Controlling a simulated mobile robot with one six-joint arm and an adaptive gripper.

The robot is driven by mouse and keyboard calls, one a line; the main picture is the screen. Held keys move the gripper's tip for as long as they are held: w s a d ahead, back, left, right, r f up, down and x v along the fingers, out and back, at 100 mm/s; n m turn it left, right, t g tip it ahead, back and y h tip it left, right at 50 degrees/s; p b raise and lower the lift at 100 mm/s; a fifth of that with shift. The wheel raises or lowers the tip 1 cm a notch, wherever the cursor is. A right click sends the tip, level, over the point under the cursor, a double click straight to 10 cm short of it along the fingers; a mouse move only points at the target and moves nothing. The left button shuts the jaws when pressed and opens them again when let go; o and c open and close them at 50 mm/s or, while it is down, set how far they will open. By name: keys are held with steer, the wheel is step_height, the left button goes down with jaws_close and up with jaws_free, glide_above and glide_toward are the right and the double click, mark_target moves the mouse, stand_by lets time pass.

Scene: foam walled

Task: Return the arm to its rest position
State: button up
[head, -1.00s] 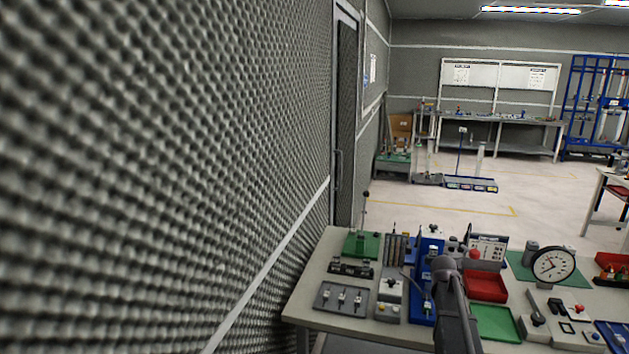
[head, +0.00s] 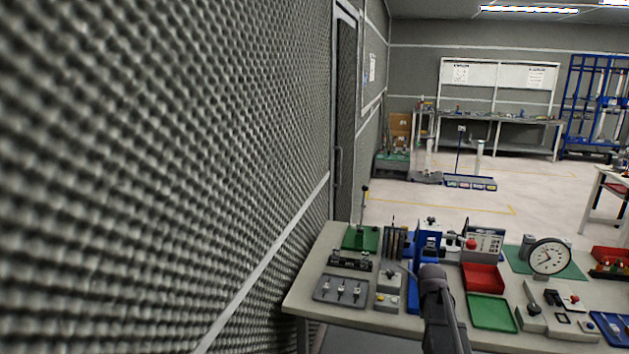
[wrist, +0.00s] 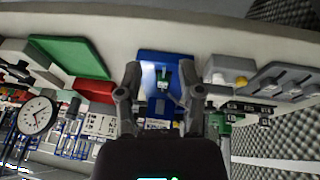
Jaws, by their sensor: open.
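My gripper shows in the wrist view (wrist: 163,92) with its two fingers spread apart and nothing between them. Behind the gap is a blue fixture (wrist: 160,68) on the table, apart from the fingers as far as I can tell. In the head view my arm (head: 437,305) rises from the bottom edge in front of the table (head: 350,312). The fingertips are hidden by the arm there. The blue fixture (head: 428,240) stands just behind the arm.
A foam-covered wall (head: 160,170) stands close on the left. The table holds a red tray (head: 482,277), a green tray (head: 492,312), a dial gauge (head: 549,257), a grey switch panel (head: 341,289) and a green-based lever (head: 361,238). Open floor (head: 440,207) lies beyond.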

steer(key=s+a+f+n+g+y+b, duration=0.1)
steer(key=s+a+f+b, duration=0.2)
steer(key=s+a, duration=0.6)
steer(key=s+a+f+n+g+y+b, duration=0.1)
steer(key=s+a+f+g+b, duration=0.1)
steer(key=s+a+f, duration=0.3)
steer(key=s+a+b, duration=0.1)
steer(key=s+a, duration=0.3)
steer(key=s, duration=0.3)
steer(key=shift+s+y, duration=0.2)
steer(key=shift+y, duration=0.1)
